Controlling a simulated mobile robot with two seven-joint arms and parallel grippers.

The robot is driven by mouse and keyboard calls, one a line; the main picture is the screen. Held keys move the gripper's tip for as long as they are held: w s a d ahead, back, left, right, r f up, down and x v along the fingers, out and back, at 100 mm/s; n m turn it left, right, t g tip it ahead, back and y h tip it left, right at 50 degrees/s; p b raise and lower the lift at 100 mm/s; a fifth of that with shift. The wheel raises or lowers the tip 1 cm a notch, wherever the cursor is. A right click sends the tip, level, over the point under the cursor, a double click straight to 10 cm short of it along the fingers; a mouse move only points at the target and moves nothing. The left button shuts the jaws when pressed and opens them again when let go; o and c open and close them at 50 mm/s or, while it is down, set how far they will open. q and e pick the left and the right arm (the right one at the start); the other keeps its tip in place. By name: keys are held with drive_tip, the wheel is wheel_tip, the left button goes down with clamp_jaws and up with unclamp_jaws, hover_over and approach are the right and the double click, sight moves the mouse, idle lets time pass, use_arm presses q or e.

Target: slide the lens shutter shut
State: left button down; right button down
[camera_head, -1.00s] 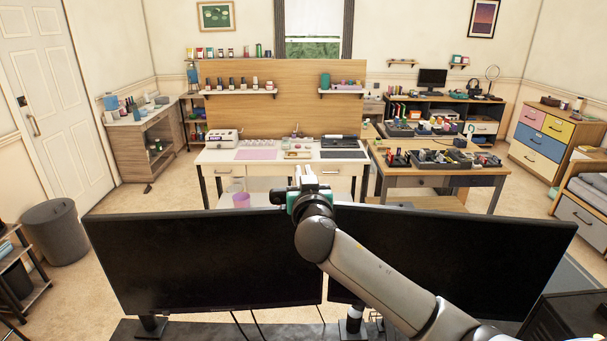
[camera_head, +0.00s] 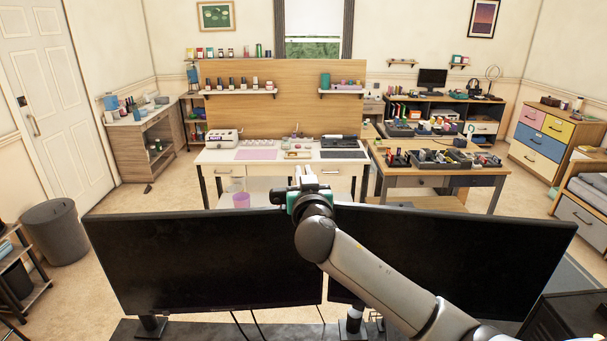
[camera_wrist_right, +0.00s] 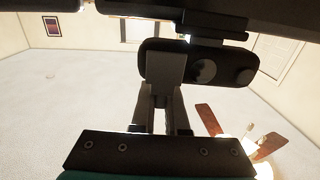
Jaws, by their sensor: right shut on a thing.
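A dark webcam (camera_wrist_right: 240,70) with rounded ends sits at the top middle of the right wrist view, under a dark mount. A round, lens-like disc shows on its front, just right of the finger. My right gripper (camera_wrist_right: 161,75) is shut, with its grey finger overlapping the webcam's left half. The lens shutter cannot be made out apart from the finger covering that area. My left gripper is not in view.
The left monitor (camera_head: 200,262) and right monitor (camera_head: 470,260) stand close in front, with black screens. My right arm crosses the right one. A white desk (camera_head: 215,157) and a wooden table (camera_head: 480,172) stand beyond. Open floor lies to the left.

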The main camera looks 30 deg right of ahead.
drive_tip(key=a, duration=0.1)
drive_tip(key=w+a+b, duration=0.1)
drive_tip(key=shift+w+a, duration=0.15)
drive_tip(key=shift+a, duration=0.2)
drive_tip(key=c, duration=0.9)
unclamp_jaws()
drive_tip(key=shift+a, duration=0.1)
drive_tip(key=b+v, duration=0.3)
drive_tip(key=v, duration=1.2)
